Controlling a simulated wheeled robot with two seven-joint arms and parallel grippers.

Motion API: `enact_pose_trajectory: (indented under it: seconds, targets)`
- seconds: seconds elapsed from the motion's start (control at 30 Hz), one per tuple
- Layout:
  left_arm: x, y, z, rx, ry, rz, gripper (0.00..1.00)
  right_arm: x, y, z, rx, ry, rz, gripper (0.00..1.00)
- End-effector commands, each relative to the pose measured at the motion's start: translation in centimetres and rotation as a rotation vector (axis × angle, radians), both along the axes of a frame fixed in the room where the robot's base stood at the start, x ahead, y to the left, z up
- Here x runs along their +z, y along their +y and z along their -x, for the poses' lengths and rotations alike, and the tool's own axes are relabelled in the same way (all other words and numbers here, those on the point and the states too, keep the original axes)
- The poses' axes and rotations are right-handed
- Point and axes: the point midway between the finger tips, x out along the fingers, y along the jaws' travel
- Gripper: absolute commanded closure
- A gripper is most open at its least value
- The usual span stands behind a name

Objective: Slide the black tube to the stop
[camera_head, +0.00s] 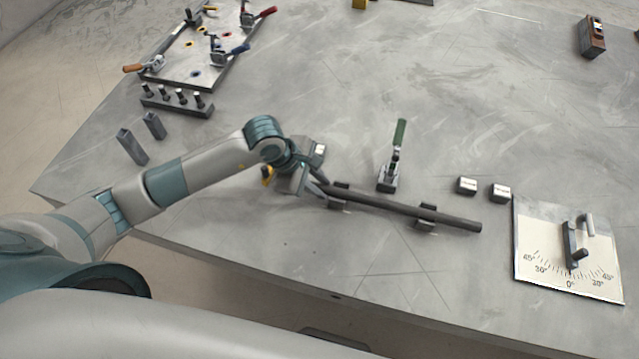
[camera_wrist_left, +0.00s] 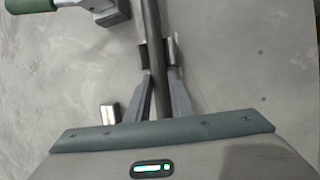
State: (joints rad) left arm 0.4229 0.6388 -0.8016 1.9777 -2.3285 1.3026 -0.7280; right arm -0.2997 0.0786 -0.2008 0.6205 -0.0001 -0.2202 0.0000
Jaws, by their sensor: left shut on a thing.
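The black tube (camera_head: 385,206) lies across two dark support blocks, the left one (camera_head: 340,194) and the right one (camera_head: 427,217). Its right end sticks out past the right block. My left gripper (camera_head: 322,188) is at the tube's left end, fingers shut on it. In the left wrist view, the fingers (camera_wrist_left: 159,80) lie on either side of the tube (camera_wrist_left: 151,25). A small grey block with a pale label (camera_head: 319,149) stands just behind the gripper; I cannot tell if it is the stop. The gripper hides the tube's left tip. My right gripper is not in view.
A toggle clamp with an upright green handle (camera_head: 398,135) stands behind the tube. Two small labelled blocks (camera_head: 467,186) and an angle-scale plate (camera_head: 530,235) are at the right. The table front is clear.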

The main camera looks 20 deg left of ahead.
Motion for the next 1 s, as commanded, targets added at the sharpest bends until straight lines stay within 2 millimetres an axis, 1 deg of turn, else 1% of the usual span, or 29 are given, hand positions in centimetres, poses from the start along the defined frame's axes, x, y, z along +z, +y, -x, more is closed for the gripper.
enact_pose_trajectory:
  seconds: [0.33, 1.0]
  targets:
    - [0.1, 0.2, -0.1, 0.001, -0.004, 0.002, 1.0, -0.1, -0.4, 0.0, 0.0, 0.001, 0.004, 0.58]
    - [0.1, 1.3, -0.1, 0.002, -0.003, 0.003, 1.0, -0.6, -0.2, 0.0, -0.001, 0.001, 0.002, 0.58]
